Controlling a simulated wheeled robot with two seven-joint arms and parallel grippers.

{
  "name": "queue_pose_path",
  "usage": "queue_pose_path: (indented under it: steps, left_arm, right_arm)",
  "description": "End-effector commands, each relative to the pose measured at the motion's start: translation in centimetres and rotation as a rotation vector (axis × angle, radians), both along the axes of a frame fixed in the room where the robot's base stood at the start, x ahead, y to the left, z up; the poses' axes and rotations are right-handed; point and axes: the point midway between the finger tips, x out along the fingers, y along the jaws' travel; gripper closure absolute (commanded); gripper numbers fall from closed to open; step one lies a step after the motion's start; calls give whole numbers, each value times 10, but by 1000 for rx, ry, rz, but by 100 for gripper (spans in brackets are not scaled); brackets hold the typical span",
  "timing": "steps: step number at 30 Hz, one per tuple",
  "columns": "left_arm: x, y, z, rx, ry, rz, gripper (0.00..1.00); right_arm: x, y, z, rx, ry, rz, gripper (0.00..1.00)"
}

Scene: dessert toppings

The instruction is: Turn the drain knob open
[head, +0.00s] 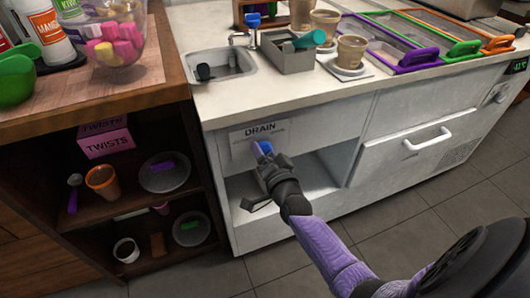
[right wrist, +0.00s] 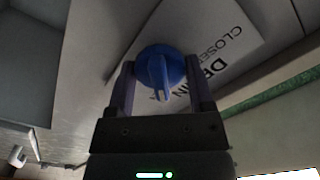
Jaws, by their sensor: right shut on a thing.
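The blue drain knob (right wrist: 160,66) is on the white cabinet front below the sink. A sign plate (head: 258,131) reading "DRAIN" is around it, and the word "CLOSED" shows on the plate in the right wrist view. My right gripper (head: 264,150) reaches the knob from the front. In the right wrist view its two fingers stand on either side of the knob, shut on it. The knob's raised bar points toward the gripper's palm in that view. In the head view the gripper hides most of the knob. My left gripper is not in view.
A sink (head: 218,66) with a faucet is set in the counter above. An open compartment (head: 315,175) lies below the sign, and a drawer handle (head: 428,139) sticks out to the right. Wooden shelves (head: 120,205) with cups and bowls stand at left.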

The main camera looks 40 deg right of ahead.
Motion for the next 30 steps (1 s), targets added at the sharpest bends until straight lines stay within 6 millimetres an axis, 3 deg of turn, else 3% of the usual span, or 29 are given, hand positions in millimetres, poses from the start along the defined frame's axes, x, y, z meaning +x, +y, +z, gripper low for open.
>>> queue_pose_path:
  steps: [7, 8, 12, 21, 30]
  left_arm:
    - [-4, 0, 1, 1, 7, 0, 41]
    - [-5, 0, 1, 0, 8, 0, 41]
    - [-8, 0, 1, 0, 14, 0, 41]
    - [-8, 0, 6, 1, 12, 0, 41]
    - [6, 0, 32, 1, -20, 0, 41]
  right_arm:
    - [0, 0, 0, 2, 0, 0, 92]
    - [0, 0, 0, 2, 0, 0, 27]
    - [0, 0, 0, 1, 0, 0, 0]
    - [-7, 2, 2, 0, -1, -1, 0]
    - [-73, 18, 4, 0, 1, 0, 0]
